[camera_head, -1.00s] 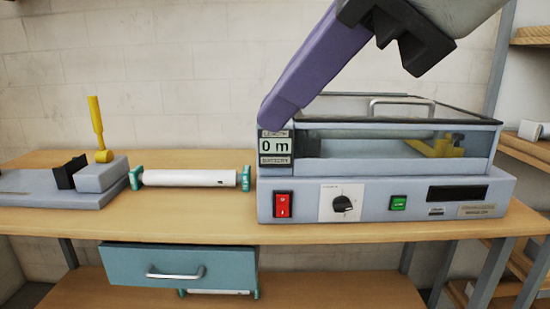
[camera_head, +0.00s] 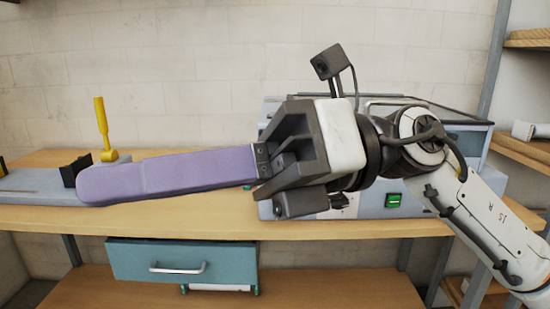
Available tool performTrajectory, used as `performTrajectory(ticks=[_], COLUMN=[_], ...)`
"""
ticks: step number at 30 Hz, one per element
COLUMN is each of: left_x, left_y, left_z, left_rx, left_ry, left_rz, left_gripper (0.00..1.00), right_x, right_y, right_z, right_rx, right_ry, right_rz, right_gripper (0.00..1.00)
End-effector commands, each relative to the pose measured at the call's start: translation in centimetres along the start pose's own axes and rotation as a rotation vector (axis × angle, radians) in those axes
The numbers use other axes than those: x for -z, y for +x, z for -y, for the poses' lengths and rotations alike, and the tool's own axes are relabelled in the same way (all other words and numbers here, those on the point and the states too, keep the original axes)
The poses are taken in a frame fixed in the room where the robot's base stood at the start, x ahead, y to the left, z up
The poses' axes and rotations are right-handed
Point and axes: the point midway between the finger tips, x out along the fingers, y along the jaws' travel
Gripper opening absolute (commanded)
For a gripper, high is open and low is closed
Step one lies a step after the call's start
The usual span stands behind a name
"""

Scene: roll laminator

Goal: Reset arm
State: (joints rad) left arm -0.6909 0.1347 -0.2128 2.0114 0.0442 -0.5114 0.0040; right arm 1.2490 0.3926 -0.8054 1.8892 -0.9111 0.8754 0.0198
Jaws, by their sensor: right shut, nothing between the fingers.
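My right gripper (camera_head: 85,188) reaches in from the right across the middle of the view. Its long purple fingers point left and lie together, shut and empty. They show in front of the table (camera_head: 220,222) and hide the roll on it. My right arm and wrist cover most of the laminator (camera_head: 476,140), a grey machine with a clear-sided lid. Its green button (camera_head: 393,200) still shows; its red switch and display are hidden. My left gripper is not in view.
A grey block with a yellow lever (camera_head: 102,122) stands at the table's left. A teal drawer (camera_head: 130,260) with a metal handle hangs open below the tabletop. Part of another roll (camera_head: 220,287) shows on the lower shelf. Wooden shelves (camera_head: 525,150) stand at the right.

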Motion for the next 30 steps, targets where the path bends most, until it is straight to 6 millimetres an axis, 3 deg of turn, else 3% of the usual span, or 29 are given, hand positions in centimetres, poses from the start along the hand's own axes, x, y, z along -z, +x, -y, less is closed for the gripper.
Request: performTrajectory(ticks=[5,8,11,14,17,21,25,30], left_x=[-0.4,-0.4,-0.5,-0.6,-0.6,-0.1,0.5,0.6], left_y=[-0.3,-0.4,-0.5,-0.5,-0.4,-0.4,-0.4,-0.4], left_z=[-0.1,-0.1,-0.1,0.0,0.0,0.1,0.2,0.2], left_rx=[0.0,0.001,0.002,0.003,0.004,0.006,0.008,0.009], left_ry=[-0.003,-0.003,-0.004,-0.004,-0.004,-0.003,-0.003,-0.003], left_rz=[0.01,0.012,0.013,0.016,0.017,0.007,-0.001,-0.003], left_gripper=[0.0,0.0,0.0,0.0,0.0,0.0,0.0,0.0], right_x=[-2.5,-3.0,-2.1,0.7,5.4,13.9,23.2,36.2], right_y=[-3.2,-6.3,-10.1,-14.0,-17.5,-21.1,-23.2,-24.2], right_z=[2.9,6.2,10.8,16.0,21.0,26.5,29.7,30.9], right_rx=[-0.213,-0.293,-0.347,-0.376,-0.381,-0.354,-0.302,-0.2], right_ry=[0.351,0.55,0.758,0.972,1.179,1.438,1.66,1.931], right_rz=[0.38,0.602,0.829,1.058,1.277,1.545,1.77,2.035], right_gripper=[0.0,0.0,0.0,0.0,0.0,0.0,0.0,0.0])
